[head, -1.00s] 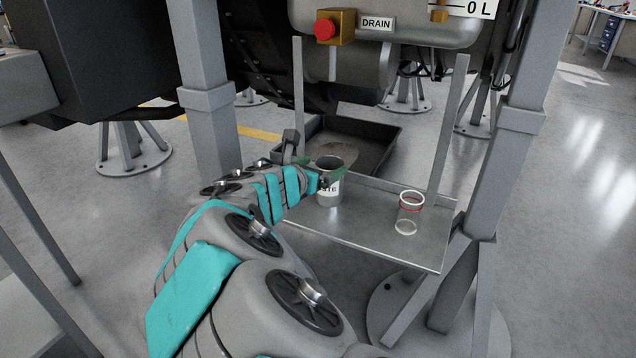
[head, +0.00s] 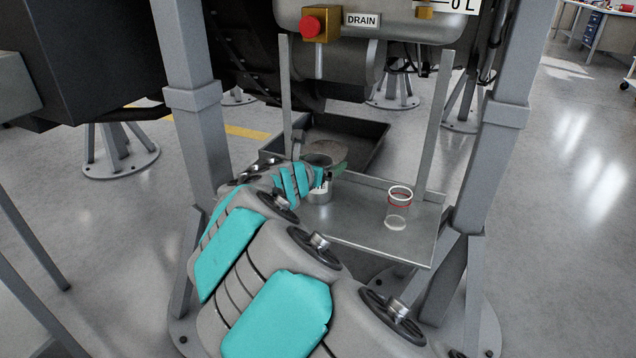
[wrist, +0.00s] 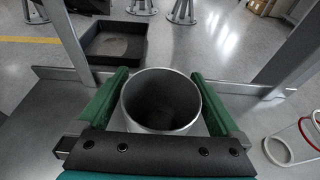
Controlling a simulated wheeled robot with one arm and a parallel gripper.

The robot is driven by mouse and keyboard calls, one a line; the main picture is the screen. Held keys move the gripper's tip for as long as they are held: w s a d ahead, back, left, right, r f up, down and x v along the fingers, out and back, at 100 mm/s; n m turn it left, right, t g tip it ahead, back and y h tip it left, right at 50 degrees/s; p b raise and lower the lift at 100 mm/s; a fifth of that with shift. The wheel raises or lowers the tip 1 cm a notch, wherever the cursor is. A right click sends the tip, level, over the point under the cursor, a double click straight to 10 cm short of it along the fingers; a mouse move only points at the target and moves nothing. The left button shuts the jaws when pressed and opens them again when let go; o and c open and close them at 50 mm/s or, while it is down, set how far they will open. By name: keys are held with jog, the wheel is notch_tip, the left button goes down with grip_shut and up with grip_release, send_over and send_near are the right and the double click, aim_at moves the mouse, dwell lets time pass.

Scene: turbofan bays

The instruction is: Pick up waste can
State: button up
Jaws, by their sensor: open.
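The waste can (head: 320,193) is a grey metal cylinder standing upright on the hanging metal shelf; my arm hides part of it in the head view. In the wrist view its open round mouth (wrist: 161,101) faces me and the inside looks dark and empty. My gripper (wrist: 165,92) is open, with one green finger on each side of the can. A narrow gap shows between the can and each finger. In the head view the gripper (head: 325,172) is partly hidden behind my wrist.
A clear jar with a red band (head: 398,208) stands on the shelf (head: 365,236) to the right of the can. A dark tray (head: 365,148) lies on the floor behind. Metal uprights frame the shelf, and a tank with a red button (head: 314,25) hangs above.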

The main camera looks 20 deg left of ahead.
grip_shut()
dwell(0.8)
jog(key=shift+r, duration=0.15)
